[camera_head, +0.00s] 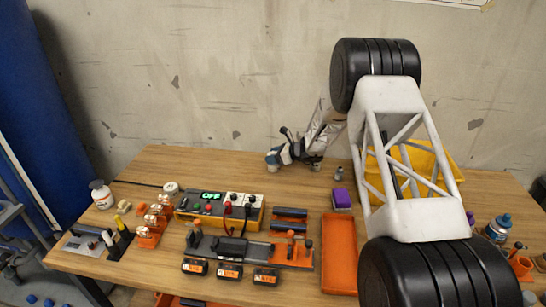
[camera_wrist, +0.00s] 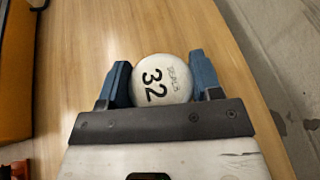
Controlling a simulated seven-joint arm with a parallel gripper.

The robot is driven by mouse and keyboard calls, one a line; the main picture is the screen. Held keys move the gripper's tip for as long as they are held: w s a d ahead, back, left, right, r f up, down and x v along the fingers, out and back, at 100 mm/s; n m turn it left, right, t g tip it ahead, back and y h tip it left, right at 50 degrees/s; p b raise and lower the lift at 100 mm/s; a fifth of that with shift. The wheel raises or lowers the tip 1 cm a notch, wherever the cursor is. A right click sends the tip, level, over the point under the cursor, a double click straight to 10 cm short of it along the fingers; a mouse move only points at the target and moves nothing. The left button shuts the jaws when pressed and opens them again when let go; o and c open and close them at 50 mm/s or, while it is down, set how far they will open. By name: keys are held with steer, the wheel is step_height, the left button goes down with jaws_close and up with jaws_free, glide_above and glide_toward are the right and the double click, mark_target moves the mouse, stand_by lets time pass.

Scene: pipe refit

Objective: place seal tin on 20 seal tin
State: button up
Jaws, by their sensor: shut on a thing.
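My gripper (camera_wrist: 160,82) is shut on a round white seal tin (camera_wrist: 164,72) marked 32 in the wrist view. Its blue fingers press on either side of the tin, and bare wood shows around it. In the head view my gripper (camera_head: 284,154) is at the back of the table, close to the wall. A small round white tin (camera_head: 171,187) with a dark greenish mark sits on the table left of the power unit. Its lettering is too small to read, so I cannot tell whether it is the 20 seal tin.
The power unit (camera_head: 219,207) with a lit display stands below and left of my gripper. An orange tray (camera_head: 339,254), a purple block (camera_head: 342,199) and a yellow bin (camera_head: 437,160) are to the right. The back left table is clear.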

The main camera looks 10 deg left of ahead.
steer(key=shift+f, duration=0.15)
steer(key=o, duration=0.9)
steer(key=shift+d+r, duration=0.15)
steer(key=shift+r, duration=0.05)
steer(key=v, duration=1.1)
steer(key=shift+s+d, duration=0.1)
steer(key=shift+d, duration=0.2)
steer(key=shift+r, duration=0.2)
